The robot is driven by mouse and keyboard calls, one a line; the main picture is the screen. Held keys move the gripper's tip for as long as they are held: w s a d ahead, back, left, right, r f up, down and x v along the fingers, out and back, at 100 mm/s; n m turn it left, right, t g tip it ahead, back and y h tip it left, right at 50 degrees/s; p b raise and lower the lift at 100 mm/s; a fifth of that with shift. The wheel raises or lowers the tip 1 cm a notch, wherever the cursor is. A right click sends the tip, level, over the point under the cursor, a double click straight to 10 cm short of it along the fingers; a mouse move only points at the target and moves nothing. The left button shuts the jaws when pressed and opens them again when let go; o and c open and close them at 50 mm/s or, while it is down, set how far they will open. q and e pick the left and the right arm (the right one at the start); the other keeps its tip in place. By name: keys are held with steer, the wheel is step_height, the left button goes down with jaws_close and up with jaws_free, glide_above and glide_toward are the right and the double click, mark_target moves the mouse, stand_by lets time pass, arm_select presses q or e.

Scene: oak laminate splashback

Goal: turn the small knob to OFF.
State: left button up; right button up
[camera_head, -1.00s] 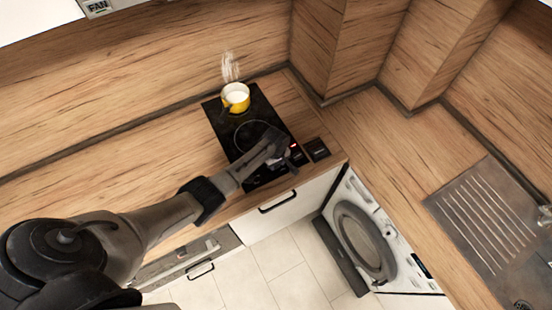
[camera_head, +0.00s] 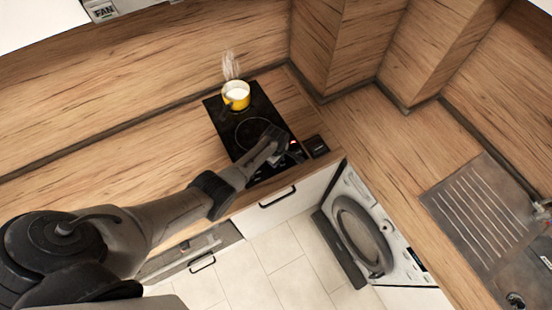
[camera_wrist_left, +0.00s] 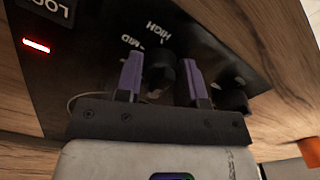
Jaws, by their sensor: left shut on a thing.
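A dark control panel (camera_wrist_left: 80,50) fills the upper part of the left wrist view, with MID and HIGH printed beside a black knob (camera_wrist_left: 160,72). My left gripper (camera_wrist_left: 162,80) has its two purple fingers on either side of this knob and is shut on it. A second dark knob (camera_wrist_left: 232,97) shows to the right, outside the fingers. In the head view my left gripper (camera_head: 280,146) is at the front right of the black hob (camera_head: 222,117) and hides the knobs. I cannot read the knob's pointer or see an OFF mark. My right gripper is not in view.
A steaming yellow pot (camera_head: 236,97) stands on the hob's back part. A red light (camera_wrist_left: 36,45) glows on the panel. A small dark box (camera_head: 316,146) sits right of the hob. The counter corner (camera_head: 375,140) is clear; a sink drainer (camera_head: 480,215) lies right.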

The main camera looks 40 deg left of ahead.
arm_select(q)
steer(key=o, duration=0.9)
steer(key=shift+r+p, duration=1.15)
steer(key=shift+r, duration=5.75)
